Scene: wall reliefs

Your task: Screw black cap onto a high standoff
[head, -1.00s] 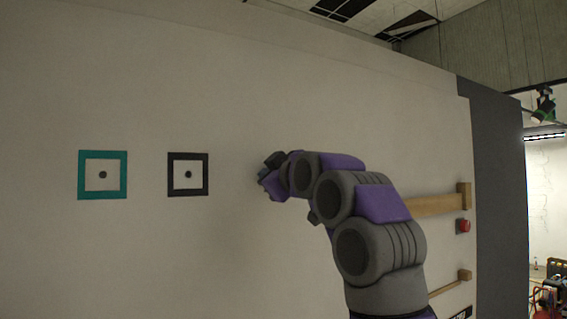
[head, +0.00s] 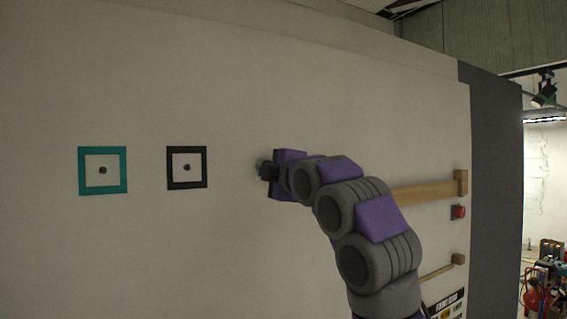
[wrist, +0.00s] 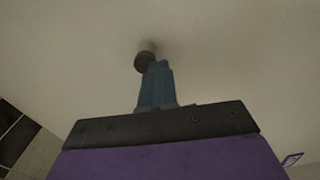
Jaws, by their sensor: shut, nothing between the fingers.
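In the wrist view a small dark round cap (wrist: 144,61) sits at the end of a short pale standoff (wrist: 148,45) that sticks out from the wall. My gripper (wrist: 157,66) is shut with nothing in it; its blue-grey fingers stand together. The fingertips are close beside the cap, at its lower right; I cannot tell whether they touch it. In the head view my gripper (head: 265,170) is at the wall, right of the black square frame. The cap and standoff are not clearly visible there, near or behind my gripper.
The pale wall carries a teal square frame (head: 102,170) and a black square frame (head: 187,168), each with a dark dot inside. Right of my arm are a wooden bar (head: 425,190), a red button (head: 458,212) and a lower wooden bar (head: 440,271). The wall left of my gripper is otherwise flat.

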